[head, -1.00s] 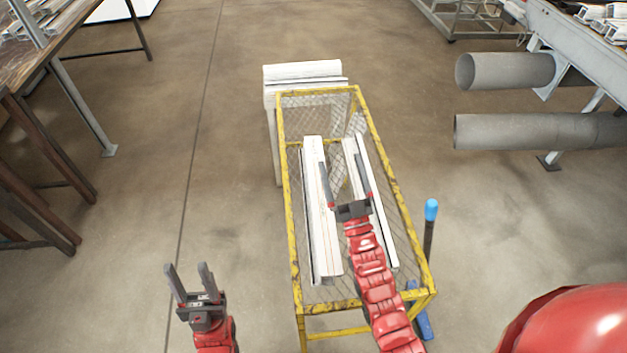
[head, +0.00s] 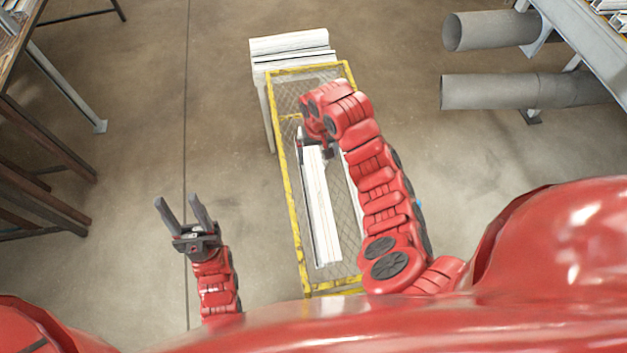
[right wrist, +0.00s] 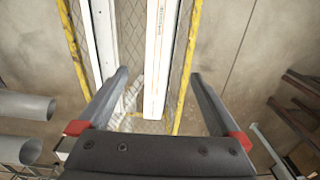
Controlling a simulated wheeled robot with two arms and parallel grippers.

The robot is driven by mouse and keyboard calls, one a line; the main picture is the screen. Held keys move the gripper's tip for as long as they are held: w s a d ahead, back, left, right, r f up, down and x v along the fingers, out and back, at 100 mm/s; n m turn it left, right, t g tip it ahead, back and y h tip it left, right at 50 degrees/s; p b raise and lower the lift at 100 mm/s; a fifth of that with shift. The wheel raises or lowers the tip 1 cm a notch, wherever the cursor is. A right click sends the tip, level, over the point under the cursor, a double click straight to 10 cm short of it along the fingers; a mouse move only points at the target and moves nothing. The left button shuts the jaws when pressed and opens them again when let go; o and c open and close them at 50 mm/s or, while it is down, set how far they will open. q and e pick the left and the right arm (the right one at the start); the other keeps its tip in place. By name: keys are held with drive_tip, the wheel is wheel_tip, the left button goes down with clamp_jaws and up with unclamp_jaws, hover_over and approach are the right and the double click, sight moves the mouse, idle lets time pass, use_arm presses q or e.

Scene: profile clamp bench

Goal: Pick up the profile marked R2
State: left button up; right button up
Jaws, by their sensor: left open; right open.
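A long white profile (head: 321,205) lies lengthwise in the left half of a yellow-framed mesh cart (head: 287,190). It also shows in the right wrist view (right wrist: 160,55), with small lettering too small to read, so I cannot tell whether it is R2. A second white profile (right wrist: 105,40) lies to its left in that view and is mostly hidden by my arm in the head view. My right gripper (head: 315,145) is open above the first profile's far end, its fingers spread either side and apart from it. My left gripper (head: 178,212) is open and empty, left of the cart.
A stand with white pieces (head: 290,48) is just beyond the cart's far end. Grey pipes (head: 490,29) stick out at the upper right. A dark table frame (head: 45,150) stands at the left. The floor between table and cart is clear.

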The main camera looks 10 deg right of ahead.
drive_tip(key=b, duration=0.8)
hover_over(318, 181)
drive_tip(key=s, duration=0.2)
drive_tip(key=f, duration=1.2)
drive_tip(key=shift+a, duration=0.35)
drive_tip(key=shift+d+f+p, duration=0.1)
drive_tip(key=shift+f+p, duration=0.15)
drive_tip(key=shift+p, duration=0.35)
wheel_tip(318, 181, down, 3)
drive_tip(key=shift+w+d+r+p, duration=0.1)
drive_tip(key=shift+p, duration=0.9)
drive_tip(key=shift+f, duration=0.95)
clamp_jaws()
